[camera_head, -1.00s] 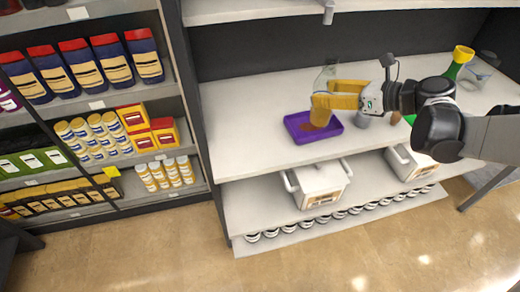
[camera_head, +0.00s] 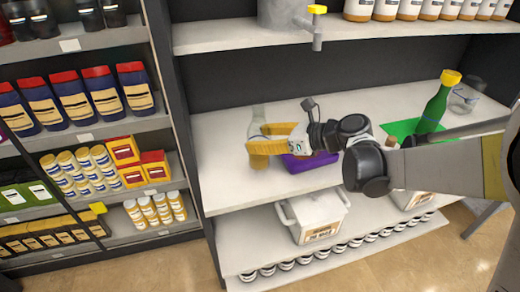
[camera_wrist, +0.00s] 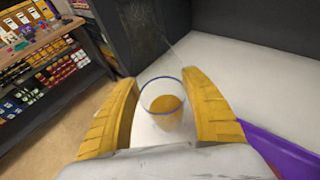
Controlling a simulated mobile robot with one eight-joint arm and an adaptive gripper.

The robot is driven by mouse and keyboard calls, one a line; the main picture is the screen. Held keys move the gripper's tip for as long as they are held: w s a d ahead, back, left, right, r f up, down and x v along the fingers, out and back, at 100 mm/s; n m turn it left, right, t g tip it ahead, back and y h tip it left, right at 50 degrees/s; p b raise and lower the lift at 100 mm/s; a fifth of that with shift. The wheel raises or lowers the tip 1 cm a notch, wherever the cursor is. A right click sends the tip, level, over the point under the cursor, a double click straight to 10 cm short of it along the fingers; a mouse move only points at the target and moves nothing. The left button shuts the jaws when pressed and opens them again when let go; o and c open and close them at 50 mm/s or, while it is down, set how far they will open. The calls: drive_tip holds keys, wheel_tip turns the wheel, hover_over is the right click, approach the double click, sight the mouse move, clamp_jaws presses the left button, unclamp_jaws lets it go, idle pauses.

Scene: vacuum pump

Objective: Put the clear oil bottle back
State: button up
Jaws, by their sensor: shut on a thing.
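The clear oil bottle (camera_head: 258,162), with amber liquid in its lower part and a clear neck, is upright or nearly so over the white shelf. My gripper (camera_head: 262,138) is shut on it, with yellow fingers around its middle. In the wrist view the amber liquid and a blue-rimmed round outline of the bottle (camera_wrist: 165,108) show between the fingers (camera_wrist: 163,110). I cannot tell whether its base touches the shelf. The purple tray (camera_head: 297,165) lies just right of the bottle, partly hidden by my gripper, and shows at lower right in the wrist view (camera_wrist: 282,150).
A green bottle with a yellow cap (camera_head: 436,108), a green mat (camera_head: 397,127) and a clear jar (camera_head: 464,98) stand at the right. The white shelf (camera_head: 225,135) is clear left of the bottle. A divider (camera_head: 185,130) bounds it at left. An upper shelf (camera_head: 240,40) overhangs.

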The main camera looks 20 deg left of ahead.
drive_tip(key=shift+f+b, duration=0.45)
drive_tip(key=shift+f, duration=0.95)
drive_tip(key=shift+f, duration=0.2)
drive_tip(key=o, duration=1.4)
drive_tip(key=shift+c, duration=0.2)
drive_tip(key=shift+r, duration=0.1)
